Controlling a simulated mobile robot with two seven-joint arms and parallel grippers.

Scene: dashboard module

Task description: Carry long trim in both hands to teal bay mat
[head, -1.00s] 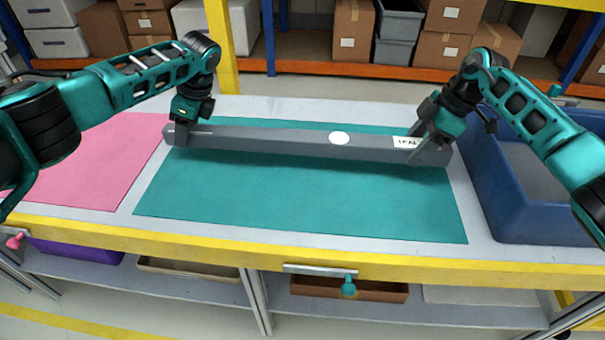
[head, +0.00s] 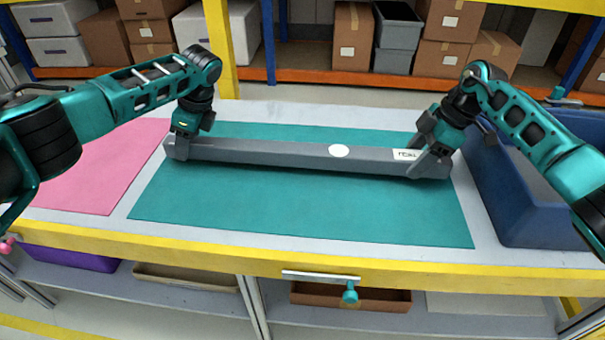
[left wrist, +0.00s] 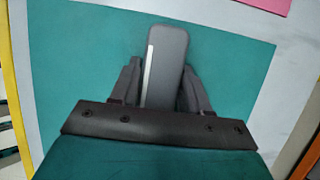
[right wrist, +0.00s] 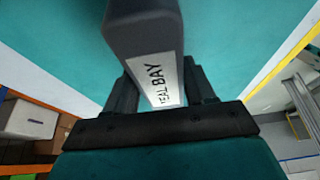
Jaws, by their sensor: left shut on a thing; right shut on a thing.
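The long grey trim (head: 275,154) lies lengthwise across the teal bay mat (head: 300,208), over its back half, with a white round spot and a white label near its right end. My left gripper (head: 184,142) is shut on its left end; the left wrist view also shows the trim (left wrist: 166,62) between the fingers. My right gripper (head: 428,158) is shut on the right end, next to the label, which reads "TEAL BAY" in the right wrist view (right wrist: 158,78). I cannot tell whether the trim touches the mat or hangs just above it.
A pink mat (head: 100,168) lies left of the teal mat. A blue bin (head: 520,195) stands close on the right, near my right arm. The table's front edge is a yellow rail (head: 300,270). Shelves with boxes (head: 353,35) stand behind the table.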

